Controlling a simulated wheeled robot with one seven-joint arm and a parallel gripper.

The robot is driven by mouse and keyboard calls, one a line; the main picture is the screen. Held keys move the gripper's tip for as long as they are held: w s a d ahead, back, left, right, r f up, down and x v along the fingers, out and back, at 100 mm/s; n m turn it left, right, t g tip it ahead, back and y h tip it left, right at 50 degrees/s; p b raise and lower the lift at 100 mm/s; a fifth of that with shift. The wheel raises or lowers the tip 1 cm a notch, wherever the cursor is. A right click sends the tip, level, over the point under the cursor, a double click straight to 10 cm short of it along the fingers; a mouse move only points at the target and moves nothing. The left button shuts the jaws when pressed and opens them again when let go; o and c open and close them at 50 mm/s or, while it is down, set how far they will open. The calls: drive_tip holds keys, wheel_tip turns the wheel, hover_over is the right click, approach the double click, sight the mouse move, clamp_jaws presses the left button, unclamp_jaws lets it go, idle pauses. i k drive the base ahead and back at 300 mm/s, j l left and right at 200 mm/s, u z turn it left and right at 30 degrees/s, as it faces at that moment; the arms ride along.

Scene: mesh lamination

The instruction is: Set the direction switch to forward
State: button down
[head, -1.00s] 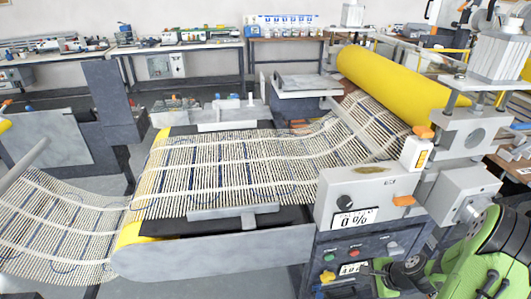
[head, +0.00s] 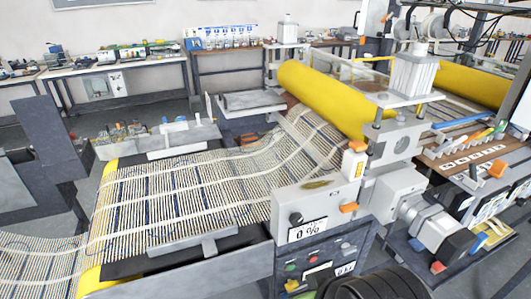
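A grey control box (head: 318,208) stands at the front right end of the laminating machine. It carries a black knob (head: 296,218), a display reading "0 %" (head: 307,232) and an orange part (head: 349,207) at its right edge. Below it, a dark panel (head: 350,240) has a green button (head: 290,267), a red button (head: 312,261), another small control (head: 345,246) and a second, partly covered display (head: 345,269). I cannot tell which control is the direction switch or how it is set. A black ribbed part, seemingly of my arm, covers the panel's lower area. My gripper is not in view.
A striped mesh web (head: 190,190) runs over the machine bed to a yellow roller (head: 325,98). A grey motor housing (head: 440,230) juts out right of the panel. A tool bench (head: 465,160) stands farther right. Floor shows at left.

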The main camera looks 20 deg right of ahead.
sight(347, 249)
drive_tip(key=z, duration=1.2)
drive_tip(key=i+u, duration=0.15)
drive_tip(key=u, duration=0.3)
drive_tip(key=i+l+u, duration=0.1)
drive_tip(key=u, duration=0.35)
drive_tip(key=i+l+u, duration=0.1)
drive_tip(key=u, duration=0.3)
drive_tip(key=i+l+u, duration=0.1)
drive_tip(key=u, duration=0.35)
